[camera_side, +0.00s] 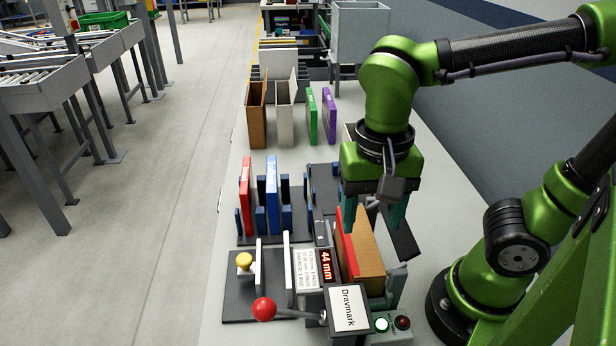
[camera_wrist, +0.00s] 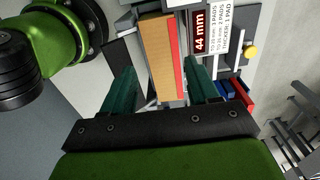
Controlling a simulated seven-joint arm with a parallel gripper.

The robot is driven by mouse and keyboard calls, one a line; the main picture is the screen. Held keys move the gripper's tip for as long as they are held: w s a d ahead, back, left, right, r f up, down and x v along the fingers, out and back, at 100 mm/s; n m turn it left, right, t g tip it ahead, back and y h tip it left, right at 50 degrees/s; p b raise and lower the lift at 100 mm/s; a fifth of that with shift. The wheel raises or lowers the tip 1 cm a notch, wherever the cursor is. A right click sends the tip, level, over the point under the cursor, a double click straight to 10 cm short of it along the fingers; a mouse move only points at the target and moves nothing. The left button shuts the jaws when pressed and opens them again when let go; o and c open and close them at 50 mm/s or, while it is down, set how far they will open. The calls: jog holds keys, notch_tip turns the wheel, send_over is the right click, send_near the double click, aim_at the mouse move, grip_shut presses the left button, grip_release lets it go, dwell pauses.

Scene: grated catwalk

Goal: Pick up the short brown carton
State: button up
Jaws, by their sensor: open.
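A brown carton (camera_side: 366,262) with a red face along its left side stands in a measuring fixture in the side view. It also shows in the wrist view (camera_wrist: 157,55), with the red strip along its right edge. My gripper (camera_side: 373,222) is open above the carton's far end, one teal finger toward each side of it. In the wrist view my gripper (camera_wrist: 161,88) has its fingers spread wide with the carton lying between their lines. I cannot tell whether a finger touches it. The carton's lower part is hidden by the fixture.
A sign reading 44 mm (camera_side: 326,266), a red-knobbed lever (camera_side: 264,309) and a yellow button (camera_side: 244,260) are close by. Red (camera_side: 245,196) and blue (camera_side: 272,194) slabs stand in a rack to the left. Taller brown (camera_side: 257,115) and pale holders stand behind.

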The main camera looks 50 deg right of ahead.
aim_at(365, 256)
jog(key=f, duration=0.7)
jog(key=shift+s+a+f, duration=0.1)
jog(key=shift+a+f, duration=0.15)
jog(key=shift+f, duration=0.05)
jog(key=c, duration=1)
